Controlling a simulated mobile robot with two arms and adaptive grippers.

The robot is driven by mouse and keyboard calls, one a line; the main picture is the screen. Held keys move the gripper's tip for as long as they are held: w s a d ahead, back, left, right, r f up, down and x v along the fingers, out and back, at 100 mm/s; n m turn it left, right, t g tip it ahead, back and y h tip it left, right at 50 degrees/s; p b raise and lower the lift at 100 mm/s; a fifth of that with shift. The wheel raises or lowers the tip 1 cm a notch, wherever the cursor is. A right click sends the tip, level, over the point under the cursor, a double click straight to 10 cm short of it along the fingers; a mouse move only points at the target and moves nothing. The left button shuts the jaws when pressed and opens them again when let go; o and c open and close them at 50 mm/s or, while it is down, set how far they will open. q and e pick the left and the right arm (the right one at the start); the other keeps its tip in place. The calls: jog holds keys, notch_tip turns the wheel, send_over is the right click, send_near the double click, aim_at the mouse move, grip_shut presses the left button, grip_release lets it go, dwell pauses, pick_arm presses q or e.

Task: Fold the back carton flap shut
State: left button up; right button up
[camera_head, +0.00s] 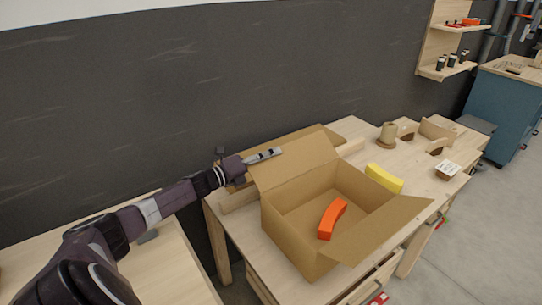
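An open cardboard carton (286,239) stands on the wooden workbench. Its back flap (295,168) stands up, tilted outward, along the carton's far left edge. Another flap (385,228) sticks out at the front right. My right gripper is out of view.
A yellow block (384,178) lies just right of the carton. Behind it are a tan roll on a base (388,135), wooden forms (437,130) and a small labelled box (447,170). A dark wall (200,80) runs behind the bench.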

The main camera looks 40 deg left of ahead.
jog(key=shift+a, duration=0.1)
pick_arm(q)
grip_shut()
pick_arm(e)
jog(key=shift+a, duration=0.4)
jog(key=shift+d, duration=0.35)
